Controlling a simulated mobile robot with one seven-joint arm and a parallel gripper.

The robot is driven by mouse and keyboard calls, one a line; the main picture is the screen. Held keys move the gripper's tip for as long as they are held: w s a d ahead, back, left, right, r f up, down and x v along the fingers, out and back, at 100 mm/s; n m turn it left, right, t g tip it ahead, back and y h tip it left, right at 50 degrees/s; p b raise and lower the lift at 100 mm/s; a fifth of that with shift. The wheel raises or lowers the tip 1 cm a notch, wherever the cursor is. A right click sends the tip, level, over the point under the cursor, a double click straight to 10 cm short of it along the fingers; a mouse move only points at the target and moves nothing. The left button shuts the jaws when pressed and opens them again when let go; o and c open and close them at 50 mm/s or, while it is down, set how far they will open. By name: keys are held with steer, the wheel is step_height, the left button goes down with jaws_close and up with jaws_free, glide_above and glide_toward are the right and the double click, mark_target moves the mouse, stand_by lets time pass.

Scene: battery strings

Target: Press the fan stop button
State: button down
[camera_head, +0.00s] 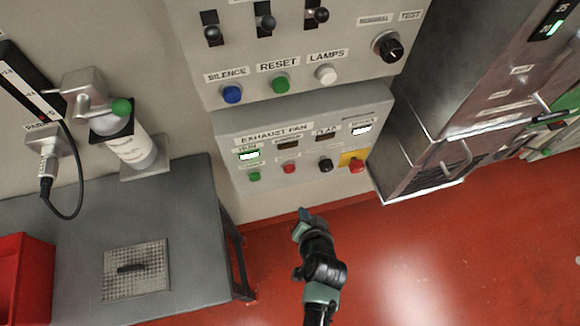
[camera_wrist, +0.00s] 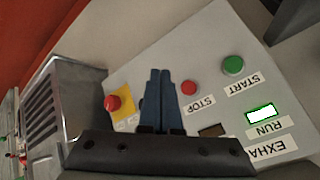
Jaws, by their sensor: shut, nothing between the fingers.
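The exhaust fan panel (camera_head: 225,122) is on the wall and also fills much of the wrist view (camera_wrist: 205,40). Its small red stop button (camera_head: 289,168) sits between the green start button (camera_head: 254,176) and a black knob (camera_head: 325,165). In the wrist view the stop button (camera_wrist: 188,88) is just right of my fingertips, above its STOP label (camera_wrist: 198,105); the start button (camera_wrist: 232,65) is further right. My gripper (camera_head: 303,213) is shut and empty, below the panel in the head view. In the wrist view its fingers (camera_wrist: 161,72) mostly hide the black knob.
A red mushroom button (camera_head: 357,166) on a yellow plate is at the panel's right. The green RUN lamp (camera_head: 249,155) is lit. Above is a panel with a blue silence button (camera_head: 232,93). A grey bench (camera_head: 80,225) stands left, a metal cabinet (camera_head: 425,150) right.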

mark_target(292, 172)
steer(key=shift+w, duration=0.1)
steer(key=w+a+b, duration=0.2)
steer(key=w, duration=0.6)
steer(key=shift+w+a, duration=0.15)
steer(key=shift+a, duration=0.25)
steer(key=shift+b, duration=0.3)
stand_by(1.4)
steer(key=shift+w+a, duration=0.1)
steer(key=shift+w, duration=0.3)
steer(key=shift+w+a+b, duration=0.25)
steer(key=shift+w+b, duration=0.2)
steer(key=shift+w, duration=0.25)
stand_by(0.7)
steer(key=shift+r, duration=0.1)
steer(key=shift+s+d+p, duration=0.2)
steer(key=shift+s+p, duration=0.1)
steer(key=shift+s, duration=0.25)
steer(key=shift+s+d+p, duration=0.2)
steer(key=shift+s+p, duration=0.05)
steer(key=shift+s, duration=0.3)
